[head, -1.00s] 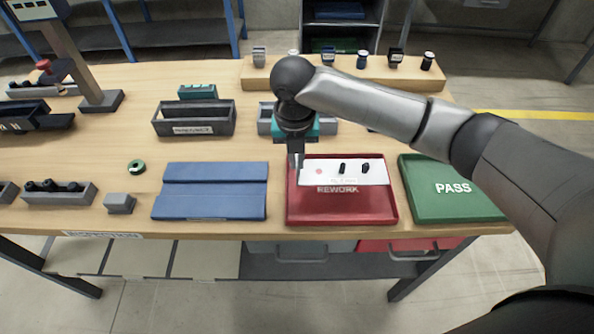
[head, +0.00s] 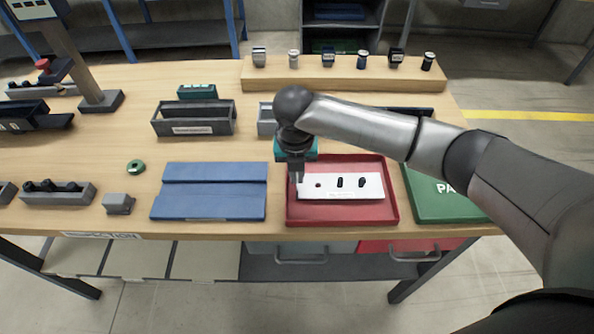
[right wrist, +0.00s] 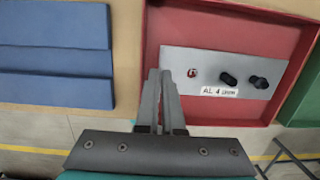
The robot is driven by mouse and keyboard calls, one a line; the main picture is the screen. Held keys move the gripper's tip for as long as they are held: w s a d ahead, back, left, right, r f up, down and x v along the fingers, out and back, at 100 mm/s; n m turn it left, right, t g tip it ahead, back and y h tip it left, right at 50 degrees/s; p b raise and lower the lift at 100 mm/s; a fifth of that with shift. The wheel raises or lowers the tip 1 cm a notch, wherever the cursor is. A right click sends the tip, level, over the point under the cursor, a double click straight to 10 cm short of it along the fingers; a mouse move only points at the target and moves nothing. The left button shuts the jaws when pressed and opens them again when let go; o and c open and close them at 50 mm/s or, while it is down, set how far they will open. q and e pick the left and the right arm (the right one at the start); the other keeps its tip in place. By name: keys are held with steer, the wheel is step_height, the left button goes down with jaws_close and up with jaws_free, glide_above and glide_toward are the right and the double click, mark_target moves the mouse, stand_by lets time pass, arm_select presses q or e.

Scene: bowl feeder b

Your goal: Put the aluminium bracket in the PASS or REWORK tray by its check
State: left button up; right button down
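The aluminium bracket, a pale flat plate (head: 345,187) with a red spot and two dark pegs or holes, is inside the red REWORK tray (head: 390,212). In the right wrist view the bracket (right wrist: 215,70) shows a label reading "AL 4" and more. My right gripper (head: 296,180) is at its left end; in the right wrist view the fingers (right wrist: 160,75) are close together with the plate's left edge between them. Whether the plate touches the tray floor is unclear. The green PASS tray (head: 425,205) stands to the right, partly behind my arm. My left gripper is out of view.
A blue fixture plate (head: 210,205) lies left of the red tray. A grey block (head: 118,204), a green ring (head: 136,167) and a dark open bin (head: 193,130) are further left. A wooden ledge (head: 300,79) with several small parts runs along the back.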

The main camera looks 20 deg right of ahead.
steer(key=c, duration=1.1)
jaws_free()
steer(key=shift+o, duration=0.2)
step_height(320, 180, up, 13)
steer(key=s+p, duration=0.1)
steer(key=shift+s+a+p, duration=0.15)
steer(key=shift+a+p, duration=0.2)
steer(key=shift+p, duration=0.05)
